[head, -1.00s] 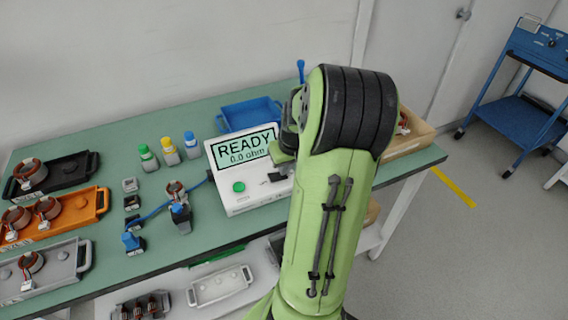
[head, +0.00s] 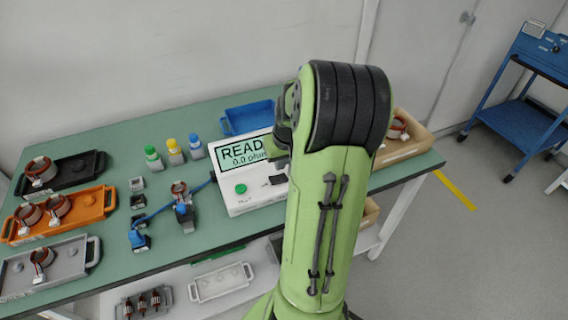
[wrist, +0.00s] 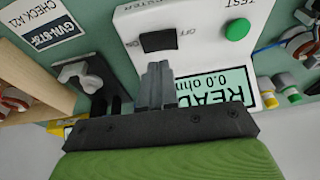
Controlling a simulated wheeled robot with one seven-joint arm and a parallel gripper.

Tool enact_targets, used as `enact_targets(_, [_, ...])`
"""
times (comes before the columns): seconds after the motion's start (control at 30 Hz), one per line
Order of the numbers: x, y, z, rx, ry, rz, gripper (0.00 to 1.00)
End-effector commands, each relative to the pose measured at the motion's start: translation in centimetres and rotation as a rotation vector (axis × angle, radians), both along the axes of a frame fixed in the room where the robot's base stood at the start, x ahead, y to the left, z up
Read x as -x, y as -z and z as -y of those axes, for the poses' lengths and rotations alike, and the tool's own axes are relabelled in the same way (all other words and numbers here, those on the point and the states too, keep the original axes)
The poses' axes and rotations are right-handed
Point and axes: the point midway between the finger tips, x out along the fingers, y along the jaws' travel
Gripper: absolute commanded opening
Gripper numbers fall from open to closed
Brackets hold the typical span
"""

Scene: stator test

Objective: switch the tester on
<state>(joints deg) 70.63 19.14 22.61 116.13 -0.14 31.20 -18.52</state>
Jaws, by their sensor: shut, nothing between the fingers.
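The tester is a white box (head: 233,203) on the green bench. Its lit screen (head: 233,156) shows "READ…" and "0.0 ohm", the right end hidden by my arm. It has a round green button (head: 241,188) and a black switch (head: 277,180). In the wrist view the switch (wrist: 160,41) lies between "ON" on the left and "OFF" on the right; which side is pressed is hard to tell. My gripper (wrist: 157,72) is shut and empty, its tips just beside the switch in the picture; contact is unclear. The fingers are hidden in the head view.
A blue tray (head: 247,117) stands behind the tester. A wooden box (head: 405,148) is at the right. Black, orange (head: 90,205) and grey trays with copper-wound stators lie at the left. Small bottles and a blue-cabled fixture (head: 185,218) stand left of the tester.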

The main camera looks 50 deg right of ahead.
Motion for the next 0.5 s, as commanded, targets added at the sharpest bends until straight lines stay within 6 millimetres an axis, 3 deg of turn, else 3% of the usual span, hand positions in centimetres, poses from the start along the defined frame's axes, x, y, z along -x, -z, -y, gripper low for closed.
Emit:
enact_targets(0.03, [0.0,-2.1,0.1,0.005,0.001,0.002,0.0])
enact_targets(0.3, [2.4,-7.8,0.2,0.004,0.003,0.002,0.0])
enact_targets(0.5, [3.2,-9.9,0.2,0.001,0.001,0.0,0.0])
